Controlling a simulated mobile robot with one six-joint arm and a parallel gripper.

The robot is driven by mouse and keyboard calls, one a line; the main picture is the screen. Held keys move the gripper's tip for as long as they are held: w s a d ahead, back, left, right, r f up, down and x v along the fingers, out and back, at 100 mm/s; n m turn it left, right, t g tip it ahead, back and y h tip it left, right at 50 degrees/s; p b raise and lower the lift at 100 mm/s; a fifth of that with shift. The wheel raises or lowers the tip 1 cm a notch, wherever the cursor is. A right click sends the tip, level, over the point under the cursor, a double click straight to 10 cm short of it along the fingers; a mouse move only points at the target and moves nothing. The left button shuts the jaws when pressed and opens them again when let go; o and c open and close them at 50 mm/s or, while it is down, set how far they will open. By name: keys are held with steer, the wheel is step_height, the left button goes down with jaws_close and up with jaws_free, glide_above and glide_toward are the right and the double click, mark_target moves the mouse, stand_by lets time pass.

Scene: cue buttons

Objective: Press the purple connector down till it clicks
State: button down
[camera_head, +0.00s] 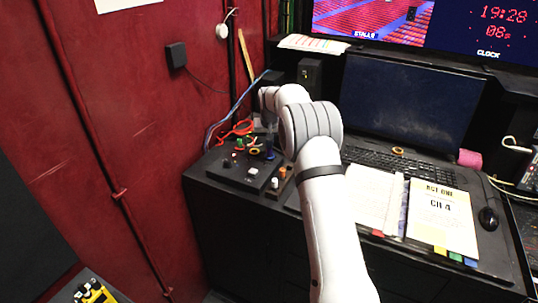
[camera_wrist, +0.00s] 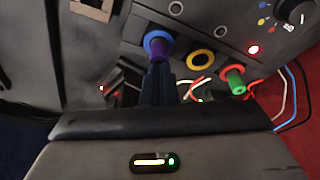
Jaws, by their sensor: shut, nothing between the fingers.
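The purple connector (camera_wrist: 158,49) shows in the wrist view as a purple plug in a blue-ringed socket (camera_wrist: 151,37) on a dark panel. My gripper (camera_wrist: 159,68) is shut with nothing between its fingers. Its fingertips are right at the purple connector's near end; I cannot tell whether they touch it. The fingers hide part of the connector. In the head view my arm covers much of the area around the panel, and the purple connector cannot be made out there.
Beside it in the wrist view are an empty yellow-ringed socket (camera_wrist: 201,60) and a green connector (camera_wrist: 235,80) in a red-ringed socket. Loose red, white and blue cables lie close by.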

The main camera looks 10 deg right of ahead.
step_height(320, 180, up, 7)
steer(key=p, duration=0.4)
steer(key=shift+p, duration=0.35)
stand_by(0.5)
steer(key=s+r, duration=0.7)
steer(key=s, duration=0.5)
steer(key=s+r, duration=0.6)
steer(key=s, duration=0.5)
steer(key=s+f, duration=0.2)
steer(key=s, duration=1.1)
steer(key=s+f+n+b, duration=0.1)
steer(key=s+f, duration=0.1)
steer(key=s, duration=1.2)
steer(key=shift+s+f, duration=0.2)
steer(key=shift+f, duration=0.05)
